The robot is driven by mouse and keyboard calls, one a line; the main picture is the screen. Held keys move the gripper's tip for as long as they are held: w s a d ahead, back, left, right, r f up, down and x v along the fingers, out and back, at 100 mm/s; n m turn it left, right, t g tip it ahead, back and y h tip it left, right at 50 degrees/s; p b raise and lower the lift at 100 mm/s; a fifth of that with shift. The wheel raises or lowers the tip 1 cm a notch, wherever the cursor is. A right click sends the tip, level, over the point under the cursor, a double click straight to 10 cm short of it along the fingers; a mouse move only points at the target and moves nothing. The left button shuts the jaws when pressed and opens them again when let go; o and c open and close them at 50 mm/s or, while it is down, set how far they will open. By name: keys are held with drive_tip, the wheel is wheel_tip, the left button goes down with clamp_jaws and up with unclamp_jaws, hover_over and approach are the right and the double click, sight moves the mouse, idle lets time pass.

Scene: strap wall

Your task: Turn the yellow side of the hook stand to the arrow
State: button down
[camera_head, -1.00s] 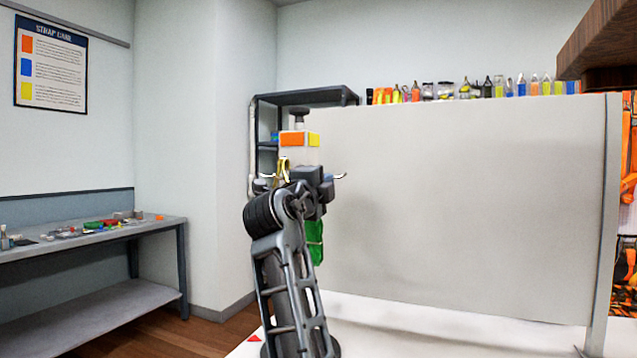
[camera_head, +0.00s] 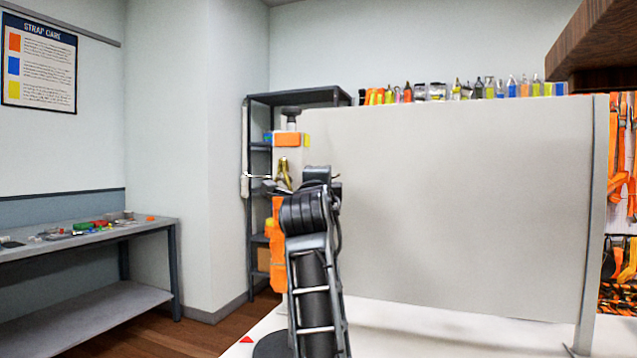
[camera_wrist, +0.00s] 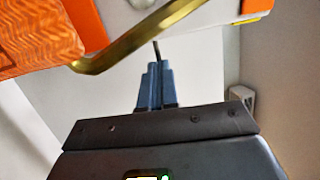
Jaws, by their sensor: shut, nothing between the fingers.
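The hook stand (camera_head: 290,153) is a pale post with a dark knob on top, beside the left edge of the big grey panel. Its orange band (camera_head: 288,140) faces me; only a thin strip of its yellow side (camera_head: 307,140) shows at the right. A gold hook (camera_head: 285,172) and an orange strap (camera_head: 278,245) show on it. A red arrow mark (camera_head: 246,340) lies on the white base. In the wrist view my gripper (camera_wrist: 155,85) is shut and empty, below the gold hook (camera_wrist: 150,35); contact is unclear. My arm hides part of the stand.
The grey panel (camera_head: 450,210) fills the right side. A dark shelf (camera_head: 257,180) stands behind the stand. A workbench (camera_head: 80,240) with small items is at the left. A wooden overhang (camera_head: 600,45) is at upper right.

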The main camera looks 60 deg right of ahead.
drive_tip(key=w+d+n+t+y+p, duration=0.3)
drive_tip(key=d+n+t+y+p, duration=0.2)
drive_tip(key=t, duration=0.4)
drive_tip(key=shift+d+n+y+p, duration=0.35)
drive_tip(key=shift+d+n+y, duration=0.4)
drive_tip(key=shift+d, duration=0.25)
drive_tip(key=shift+w, duration=0.1)
